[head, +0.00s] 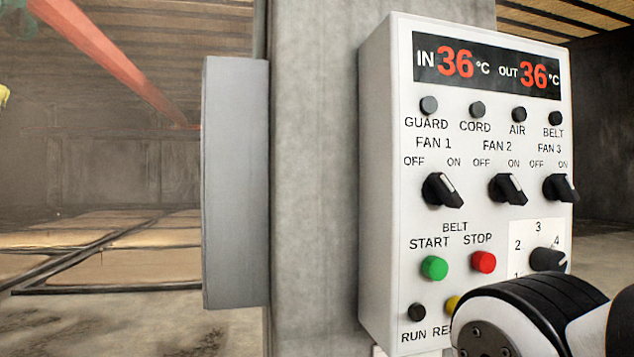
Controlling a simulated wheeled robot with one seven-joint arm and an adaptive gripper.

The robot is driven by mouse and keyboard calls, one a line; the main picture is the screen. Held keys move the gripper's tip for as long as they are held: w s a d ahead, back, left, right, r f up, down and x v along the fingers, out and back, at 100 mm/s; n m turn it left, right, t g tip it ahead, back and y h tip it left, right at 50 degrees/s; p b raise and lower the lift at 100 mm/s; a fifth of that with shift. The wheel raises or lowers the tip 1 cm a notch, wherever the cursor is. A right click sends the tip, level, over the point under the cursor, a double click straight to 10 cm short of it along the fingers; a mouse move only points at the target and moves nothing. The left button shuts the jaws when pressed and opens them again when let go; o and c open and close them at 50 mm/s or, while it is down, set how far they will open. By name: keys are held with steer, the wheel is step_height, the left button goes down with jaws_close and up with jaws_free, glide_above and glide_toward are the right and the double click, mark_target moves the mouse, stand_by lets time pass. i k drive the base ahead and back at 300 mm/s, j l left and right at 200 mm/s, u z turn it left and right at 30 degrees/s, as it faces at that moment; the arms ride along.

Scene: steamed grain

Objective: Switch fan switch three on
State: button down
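The fan 3 switch (560,188) is a black rotary knob on the right side of a white control box (378,190), below the label FAN 3 with OFF at left and ON at right. Its handle slants from upper left to lower right, with the upper end toward OFF. The fan 1 switch (441,190) and fan 2 switch (508,189) slant the same way. A white and black part of my arm covers the box's lower right corner. My gripper's fingers are not in view, and nothing touches the fan 3 switch.
Below the fan switches are a green START button (434,268), a red STOP button (483,262) and a numbered dial (548,260). My arm partly hides a yellow button (453,305). The box is on a concrete pillar (310,180); a grey panel (235,180) stands left.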

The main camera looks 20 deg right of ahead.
mark_target(556, 186)
steer(key=u, duration=2.55)
steer(key=k+l+u, duration=0.25)
steer(key=k+l, duration=0.85)
steer(key=k, duration=0.15)
steer(key=k+l, duration=0.6)
steer(key=k, duration=0.15)
steer(key=k+l, duration=0.55)
steer(key=k, duration=0.15)
steer(key=k+l, duration=0.6)
steer(key=k, duration=0.15)
